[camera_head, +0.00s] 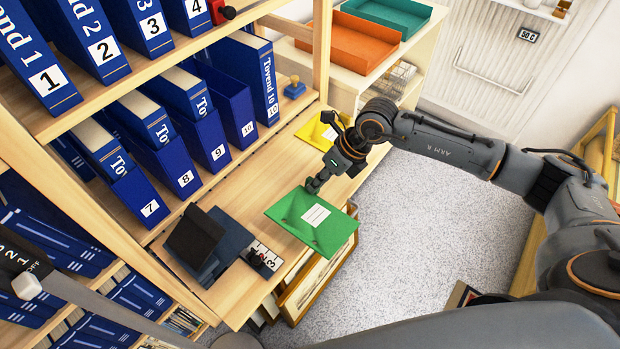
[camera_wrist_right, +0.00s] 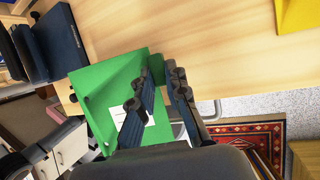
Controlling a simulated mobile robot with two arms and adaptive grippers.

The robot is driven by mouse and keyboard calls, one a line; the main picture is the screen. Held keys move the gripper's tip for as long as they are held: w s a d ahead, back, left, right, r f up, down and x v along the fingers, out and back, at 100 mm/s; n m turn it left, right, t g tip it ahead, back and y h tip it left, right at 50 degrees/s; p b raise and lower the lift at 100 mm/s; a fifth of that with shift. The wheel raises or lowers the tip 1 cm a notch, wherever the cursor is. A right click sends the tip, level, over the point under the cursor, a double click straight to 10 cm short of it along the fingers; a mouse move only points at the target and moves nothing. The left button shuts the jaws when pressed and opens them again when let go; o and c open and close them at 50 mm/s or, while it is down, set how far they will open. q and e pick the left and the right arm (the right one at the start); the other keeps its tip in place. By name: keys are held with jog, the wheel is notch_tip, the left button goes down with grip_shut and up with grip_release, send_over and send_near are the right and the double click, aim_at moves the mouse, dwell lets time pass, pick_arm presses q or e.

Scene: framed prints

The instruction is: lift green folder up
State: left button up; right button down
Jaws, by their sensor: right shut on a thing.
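The green folder (camera_head: 312,221) has a white label on its face. It sits at the front edge of the wooden shelf board in the head view, part of it reaching past the edge. My right gripper (camera_head: 313,186) is at the folder's far edge and shut on it. In the right wrist view the green folder (camera_wrist_right: 112,95) lies beyond the two dark fingers (camera_wrist_right: 158,105), which partly cover it and its label. Whether the folder touches the board below is hard to tell. My left gripper does not show.
A yellow folder (camera_head: 318,131) lies on the board (camera_head: 240,185) behind my right gripper. Dark blue and black boxes (camera_head: 205,243) and a number strip (camera_head: 264,256) are left of the green folder. Numbered blue binders (camera_head: 150,195) fill the shelves. Framed prints (camera_head: 310,285) stand below.

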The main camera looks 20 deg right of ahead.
jog(key=shift+r, duration=0.1)
dwell(0.3)
jog(key=shift+r+p, duration=1.75)
jog(key=shift+r, duration=1.15)
